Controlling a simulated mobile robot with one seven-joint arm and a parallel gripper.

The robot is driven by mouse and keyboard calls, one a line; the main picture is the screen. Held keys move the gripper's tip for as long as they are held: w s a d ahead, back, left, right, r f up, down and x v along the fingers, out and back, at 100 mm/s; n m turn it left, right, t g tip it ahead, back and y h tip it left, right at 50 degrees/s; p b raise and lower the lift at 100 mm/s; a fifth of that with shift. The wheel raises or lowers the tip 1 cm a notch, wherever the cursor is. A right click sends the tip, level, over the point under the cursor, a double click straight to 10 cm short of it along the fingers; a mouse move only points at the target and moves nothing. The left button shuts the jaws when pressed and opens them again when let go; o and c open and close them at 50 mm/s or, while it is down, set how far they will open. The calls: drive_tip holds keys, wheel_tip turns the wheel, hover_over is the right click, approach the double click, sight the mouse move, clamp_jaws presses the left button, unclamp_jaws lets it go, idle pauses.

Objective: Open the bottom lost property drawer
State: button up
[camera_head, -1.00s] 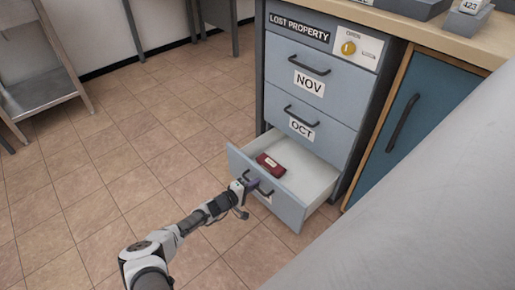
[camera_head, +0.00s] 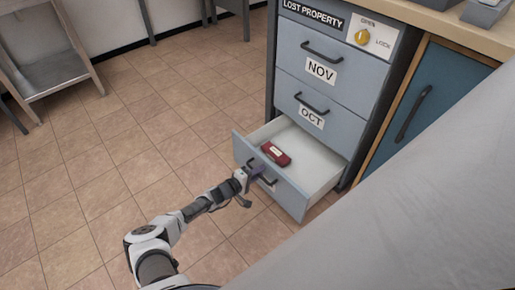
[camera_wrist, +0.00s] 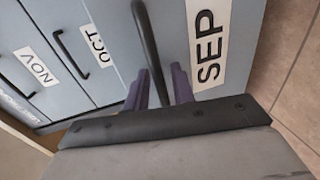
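The bottom lost property drawer (camera_head: 292,200) stands pulled out of the blue-grey cabinet, its pale inside showing. A small dark red case (camera_head: 275,153) lies in it near the front. The drawer's dark handle (camera_wrist: 148,40) runs between the two purple fingers of my gripper (camera_wrist: 160,85) in the wrist view. The fingers are close together around the bar; their contact faces are partly hidden. The SEP label (camera_wrist: 208,45) is beside the handle on the drawer front.
The NOV drawer (camera_head: 335,62) and OCT drawer (camera_head: 325,112) above are shut. A yellow knob (camera_head: 362,37) marked OPEN and LOCK is at the cabinet top. A blue door (camera_head: 435,95) is at right. Tiled floor (camera_head: 130,150) is clear at left; a metal shelf stand (camera_head: 45,75) stands beyond.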

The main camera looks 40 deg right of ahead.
drive_tip(key=p+v, duration=0.4)
drive_tip(key=v, duration=0.9)
drive_tip(key=shift+a, duration=0.4)
drive_tip(key=shift+s+d+r, duration=0.1)
drive_tip(key=shift+r, duration=0.05)
